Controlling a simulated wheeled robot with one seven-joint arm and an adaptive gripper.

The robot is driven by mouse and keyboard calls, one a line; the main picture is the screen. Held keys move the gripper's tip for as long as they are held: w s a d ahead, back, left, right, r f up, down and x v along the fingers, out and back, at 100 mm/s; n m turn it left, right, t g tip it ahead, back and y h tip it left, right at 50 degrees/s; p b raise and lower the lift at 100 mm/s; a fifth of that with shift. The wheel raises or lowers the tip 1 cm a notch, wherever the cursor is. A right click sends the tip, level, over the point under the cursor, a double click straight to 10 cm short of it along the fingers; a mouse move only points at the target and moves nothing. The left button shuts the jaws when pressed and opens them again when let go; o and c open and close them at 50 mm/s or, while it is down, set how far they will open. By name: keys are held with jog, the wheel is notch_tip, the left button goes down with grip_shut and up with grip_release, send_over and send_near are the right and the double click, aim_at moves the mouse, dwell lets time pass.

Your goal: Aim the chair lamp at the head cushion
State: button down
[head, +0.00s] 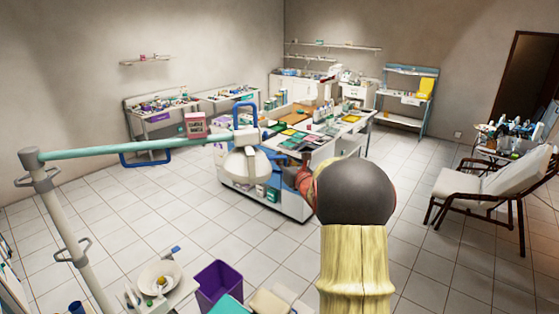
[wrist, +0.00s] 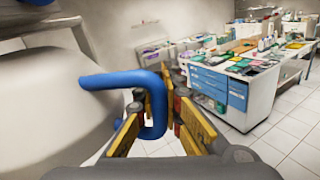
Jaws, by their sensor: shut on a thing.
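The chair lamp (head: 245,167) is a rounded white head at the end of a pale green arm (head: 120,152) on a grey post. A blue loop stands on top of it. In the wrist view the white lamp shell (wrist: 50,110) fills the left side, and a bent blue handle (wrist: 110,80) comes out of it. My gripper (wrist: 152,112) is shut on this handle, its yellow fingers on either side. In the head view my own arm mostly hides the gripper. The reclining chair (head: 498,185) stands at the right with a pale pad; I cannot clearly pick out its head cushion.
A cluttered island bench (head: 265,200) stands beyond the lamp. A purple bin (head: 218,284) and a small stand with a white bowl (head: 160,276) are at the lower left. A trolley (head: 500,148) stands behind the chair. Tiled floor is clear between bench and chair.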

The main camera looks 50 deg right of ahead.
jog(key=shift+r, duration=0.1)
jog(key=shift+s+d+r+n+g+b, duration=0.1)
jog(key=shift+r+n+g+b, duration=0.05)
jog(key=shift+r+n+b, duration=0.65)
jog(key=shift+d+r+n+g+b, duration=0.1)
jog(key=shift+r+n+g+b, duration=0.05)
jog(key=shift+r+n+b, duration=0.6)
jog(key=shift+r, duration=0.1)
jog(key=c, duration=2.1)
grip_release()
jog(key=shift+o, duration=0.6)
jog(key=v, duration=1.2)
